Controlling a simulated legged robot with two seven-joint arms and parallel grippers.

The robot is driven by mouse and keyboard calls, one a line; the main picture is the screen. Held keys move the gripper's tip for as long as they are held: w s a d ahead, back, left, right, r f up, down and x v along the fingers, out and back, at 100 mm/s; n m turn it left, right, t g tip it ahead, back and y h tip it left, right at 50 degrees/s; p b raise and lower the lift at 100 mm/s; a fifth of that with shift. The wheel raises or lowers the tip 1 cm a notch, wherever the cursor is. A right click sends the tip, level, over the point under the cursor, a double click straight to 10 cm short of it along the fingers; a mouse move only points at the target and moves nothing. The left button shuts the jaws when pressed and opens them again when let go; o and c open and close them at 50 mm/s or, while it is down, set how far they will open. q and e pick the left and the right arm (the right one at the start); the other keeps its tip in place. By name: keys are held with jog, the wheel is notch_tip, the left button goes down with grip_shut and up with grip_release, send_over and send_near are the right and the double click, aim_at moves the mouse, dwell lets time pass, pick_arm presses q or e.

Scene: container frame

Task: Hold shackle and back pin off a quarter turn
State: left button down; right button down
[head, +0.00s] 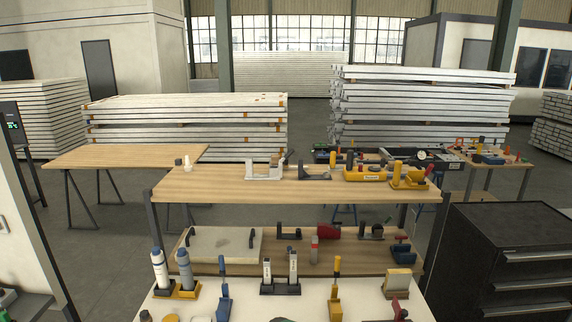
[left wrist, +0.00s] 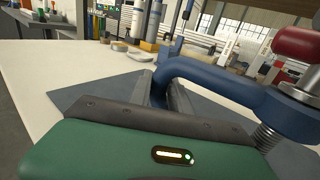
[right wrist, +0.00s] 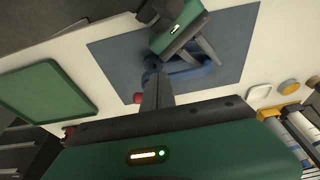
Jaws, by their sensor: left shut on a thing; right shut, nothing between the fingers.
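The blue shackle (left wrist: 215,75) fills the right half of the left wrist view. Its pin has a red head (left wrist: 298,42), a grey metal collar and a thread that shows below the blue ear. My left gripper (left wrist: 165,92) is shut on the shackle's bow. The right wrist view also shows the shackle (right wrist: 190,74), with my left gripper (right wrist: 198,55) on it and the red pin head (right wrist: 137,98) at left. My right gripper (right wrist: 155,80) is shut and empty, its fingertips close to the shackle's ear and the pin head. Contact cannot be told. Neither gripper shows in the head view.
A blue-grey mat (right wrist: 110,50) lies under the shackle on the white table (left wrist: 50,75). A green tray (right wrist: 45,92) lies to the left in the right wrist view. Bottles (head: 160,270) and small holders stand along the table's far edge, below a wooden shelf (head: 220,180).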

jog(key=shift+w+d, duration=0.2)
jog(key=shift+w, duration=0.25)
dwell(0.6)
jog(key=shift+s+d, duration=0.1)
jog(key=shift+d, duration=0.1)
jog(key=shift+d, duration=1.45)
jog(key=w+v, duration=0.1)
jog(key=v, duration=0.5)
jog(key=shift+d, duration=0.15)
